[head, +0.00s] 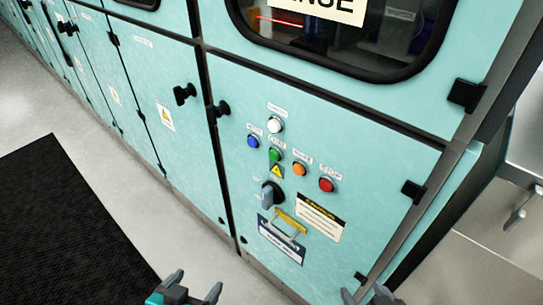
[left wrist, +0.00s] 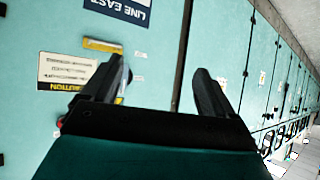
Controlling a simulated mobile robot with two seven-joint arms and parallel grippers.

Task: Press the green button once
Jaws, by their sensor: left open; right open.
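The green button (head: 274,154) is on the teal cabinet panel in the head view, in a cluster with a white button (head: 275,124) above, a blue button (head: 253,141) to the left, and an orange button (head: 299,169) and a red button (head: 326,184) to the right. My left gripper (head: 190,290) is open and empty at the bottom edge, below and apart from the panel. It also shows open in the left wrist view (left wrist: 158,85), where the green button cannot be made out. My right gripper (head: 368,295) is open at the bottom edge, partly cut off.
Below the buttons are a dark rotary switch (head: 271,194), a yellow-barred handle (head: 290,222) and a caution label (head: 319,217). Black door latches (head: 218,109) stick out from the cabinet. A black mat (head: 75,225) lies on the floor at left.

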